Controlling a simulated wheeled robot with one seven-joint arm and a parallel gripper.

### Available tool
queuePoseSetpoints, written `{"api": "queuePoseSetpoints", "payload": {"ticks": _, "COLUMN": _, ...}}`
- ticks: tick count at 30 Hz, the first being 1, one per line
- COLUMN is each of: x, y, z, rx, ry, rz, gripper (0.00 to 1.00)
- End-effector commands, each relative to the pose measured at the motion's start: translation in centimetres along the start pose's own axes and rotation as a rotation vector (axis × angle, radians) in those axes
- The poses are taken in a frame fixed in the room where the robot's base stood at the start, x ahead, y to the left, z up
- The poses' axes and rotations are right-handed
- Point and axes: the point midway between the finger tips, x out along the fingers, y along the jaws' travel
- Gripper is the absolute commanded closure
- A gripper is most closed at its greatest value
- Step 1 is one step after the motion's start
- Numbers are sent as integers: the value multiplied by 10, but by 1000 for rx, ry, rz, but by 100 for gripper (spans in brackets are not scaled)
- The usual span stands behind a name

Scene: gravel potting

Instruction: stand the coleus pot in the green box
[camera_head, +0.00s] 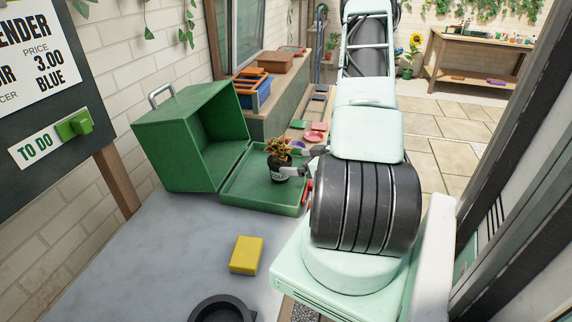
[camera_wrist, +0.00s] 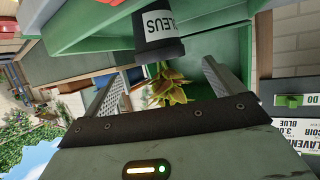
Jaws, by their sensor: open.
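The coleus pot (camera_head: 280,170) is black with a white label and holds a red and yellow-green plant. It appears upright over the open front flap of the green box (camera_head: 190,140); I cannot tell for certain whether its base touches the flap. The box stands with its open side facing right. My gripper (camera_head: 298,162) is open just right of the pot, its fingers near the pot's upper part. In the wrist view the pot (camera_wrist: 158,38) appears upside down beyond my open gripper (camera_wrist: 160,68), with the leaves between the fingers.
A yellow block (camera_head: 246,255) and a dark round dish (camera_head: 222,308) are on the grey table. Blue and orange crates (camera_head: 252,90) stand behind the box, and small coloured trays (camera_head: 315,132) lie past the flap. The grey table left of the block is clear.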

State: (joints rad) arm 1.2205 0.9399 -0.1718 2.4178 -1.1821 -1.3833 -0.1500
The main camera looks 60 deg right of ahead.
Motion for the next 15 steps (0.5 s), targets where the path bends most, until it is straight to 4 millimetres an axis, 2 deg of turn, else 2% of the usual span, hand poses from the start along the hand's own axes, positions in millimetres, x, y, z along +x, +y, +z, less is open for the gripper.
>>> {"api": "queuePoseSetpoints", "payload": {"ticks": 3, "x": -20, "y": 0, "z": 1, "rx": 0, "ry": 0, "rz": 3, "gripper": 7}}
{"api": "queuePoseSetpoints", "payload": {"ticks": 6, "x": -32, "y": 1, "z": 1, "rx": -1, "ry": 0, "rz": 3, "gripper": 7}}
{"api": "queuePoseSetpoints", "payload": {"ticks": 15, "x": -41, "y": 0, "z": 0, "rx": 0, "ry": 0, "rz": 0, "gripper": 7}}
